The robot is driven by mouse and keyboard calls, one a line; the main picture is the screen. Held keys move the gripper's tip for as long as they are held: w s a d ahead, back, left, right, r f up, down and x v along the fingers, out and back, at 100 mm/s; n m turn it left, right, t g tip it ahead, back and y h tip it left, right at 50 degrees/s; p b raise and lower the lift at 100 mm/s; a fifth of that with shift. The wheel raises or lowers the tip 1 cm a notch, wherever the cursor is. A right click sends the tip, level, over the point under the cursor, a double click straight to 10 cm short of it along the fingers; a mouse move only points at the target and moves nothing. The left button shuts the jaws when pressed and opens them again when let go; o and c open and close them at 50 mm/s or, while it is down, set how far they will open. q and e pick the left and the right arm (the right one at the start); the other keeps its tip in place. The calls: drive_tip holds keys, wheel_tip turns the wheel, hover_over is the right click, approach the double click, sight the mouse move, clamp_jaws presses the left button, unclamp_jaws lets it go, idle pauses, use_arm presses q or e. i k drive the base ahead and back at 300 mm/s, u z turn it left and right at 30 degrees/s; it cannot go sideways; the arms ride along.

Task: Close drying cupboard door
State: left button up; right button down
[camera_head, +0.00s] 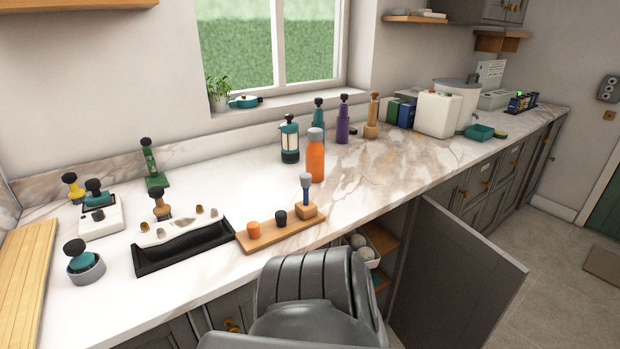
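The drying cupboard door (453,277) is a grey panel under the counter, right of the middle. It stands wide open, swung out from the cabinet front into the room. The cupboard opening (396,228) behind it shows wooden shelves and a white container (371,262) with round grey things in it. A dark grey, ribbed part of my own body fills the bottom middle and hides the left part of the opening and the door's lower left. Neither of my grippers shows in this view.
The marble counter (376,177) above carries an orange bottle (315,160), a wooden stand (281,232), a black tray (185,247) and several tools. Closed grey cabinets (487,190) continue to the right.

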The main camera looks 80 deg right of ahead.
sight(455, 287)
drive_tip(key=u, duration=0.7)
drive_tip(key=k, duration=2.75)
drive_tip(key=z, duration=0.7)
drive_tip(key=k, duration=0.85)
drive_tip(key=z, duration=0.35)
